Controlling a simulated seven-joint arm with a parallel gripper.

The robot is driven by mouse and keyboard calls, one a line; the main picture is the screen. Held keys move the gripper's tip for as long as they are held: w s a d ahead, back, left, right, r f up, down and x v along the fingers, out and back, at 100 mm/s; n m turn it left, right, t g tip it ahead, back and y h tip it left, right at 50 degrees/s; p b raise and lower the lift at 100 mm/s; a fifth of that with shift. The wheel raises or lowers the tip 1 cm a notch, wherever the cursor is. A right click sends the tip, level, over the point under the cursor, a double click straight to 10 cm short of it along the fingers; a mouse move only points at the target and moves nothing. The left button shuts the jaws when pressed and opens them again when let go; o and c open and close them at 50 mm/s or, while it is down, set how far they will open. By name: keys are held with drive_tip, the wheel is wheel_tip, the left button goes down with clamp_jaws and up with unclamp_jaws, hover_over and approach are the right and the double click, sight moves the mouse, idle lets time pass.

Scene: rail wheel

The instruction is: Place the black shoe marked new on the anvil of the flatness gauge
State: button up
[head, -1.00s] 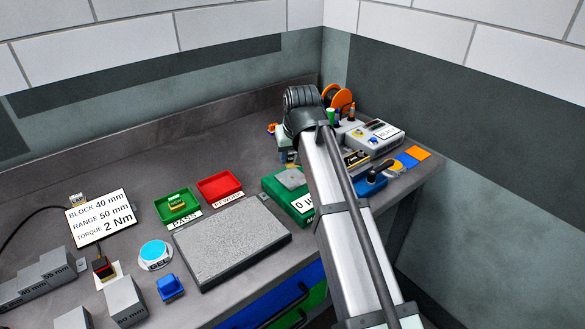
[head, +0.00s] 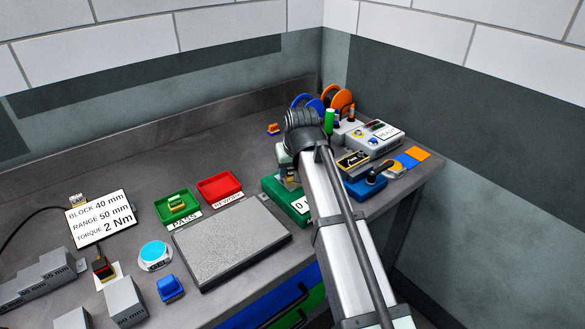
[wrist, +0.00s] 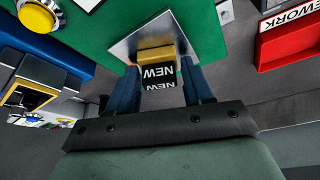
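The black shoe marked NEW (wrist: 159,76) sits between the two blue fingers of my gripper (wrist: 160,82) in the wrist view. The fingers look closed on its sides, and a yellow part shows at its far end. Just beyond it is the grey metal anvil plate (wrist: 122,48) on the green flatness gauge (wrist: 95,32). I cannot tell whether the shoe touches the plate. In the head view my arm covers much of the gauge (head: 281,193), and the gripper body is over it; the shoe and fingertips are hidden there.
A yellow button (wrist: 36,15) stands on the gauge. The red REWORK tray (head: 220,186) and green PASS tray (head: 178,206), holding a brass-coloured piece, lie to the left. A grey granite plate (head: 232,240) lies in front. A blue fixture (head: 366,187) stands right of my arm.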

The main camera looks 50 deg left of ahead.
drive_tip(key=shift+o, duration=1.3)
drive_tip(key=v, duration=1.2)
drive_tip(key=shift+r, duration=0.15)
